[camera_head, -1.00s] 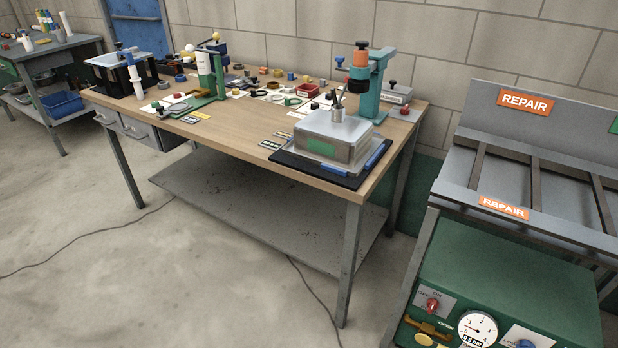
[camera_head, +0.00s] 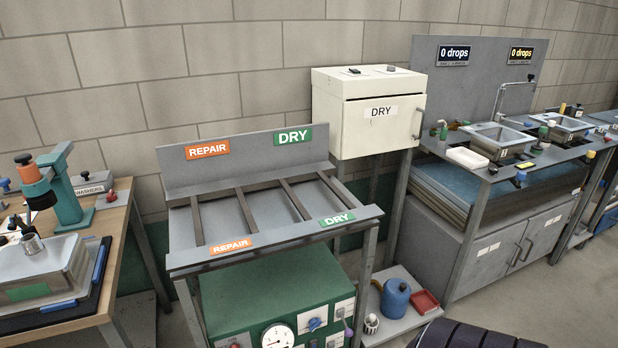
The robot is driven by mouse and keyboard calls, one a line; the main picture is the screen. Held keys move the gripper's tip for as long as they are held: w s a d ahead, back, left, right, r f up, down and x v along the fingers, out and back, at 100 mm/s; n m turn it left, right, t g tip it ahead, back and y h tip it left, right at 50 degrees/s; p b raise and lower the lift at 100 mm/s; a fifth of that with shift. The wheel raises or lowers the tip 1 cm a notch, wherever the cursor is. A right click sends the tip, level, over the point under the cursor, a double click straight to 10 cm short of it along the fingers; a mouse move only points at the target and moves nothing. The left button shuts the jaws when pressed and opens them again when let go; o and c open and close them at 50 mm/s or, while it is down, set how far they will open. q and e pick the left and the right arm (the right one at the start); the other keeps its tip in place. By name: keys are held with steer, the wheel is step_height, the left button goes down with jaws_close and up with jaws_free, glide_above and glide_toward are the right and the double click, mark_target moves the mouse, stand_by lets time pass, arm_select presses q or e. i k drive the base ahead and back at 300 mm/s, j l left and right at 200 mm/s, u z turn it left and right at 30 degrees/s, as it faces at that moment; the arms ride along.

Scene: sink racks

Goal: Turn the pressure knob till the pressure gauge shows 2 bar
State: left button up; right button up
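The pressure gauge (camera_head: 278,336) is a round white dial on the front of a green box (camera_head: 262,290) under the sloped rack. It is partly cut off by the bottom edge, and its reading is too small to tell now. A blue knob (camera_head: 314,324) sits on a white plate right of the gauge; I take it for the pressure knob, though its label is unreadable. A purple-tipped lever (camera_head: 348,332) is further right. Neither of my grippers is in view.
The rack (camera_head: 262,205) carries REPAIR and DRY signs. A workbench (camera_head: 118,240) stands left. A white DRY cabinet (camera_head: 366,112) and sinks (camera_head: 492,140) are right. A blue kettle-like can (camera_head: 396,298) and red tray (camera_head: 426,301) stand on a low shelf right of the box.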

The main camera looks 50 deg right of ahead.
mark_target(314, 323)
steer(key=z, duration=1.65)
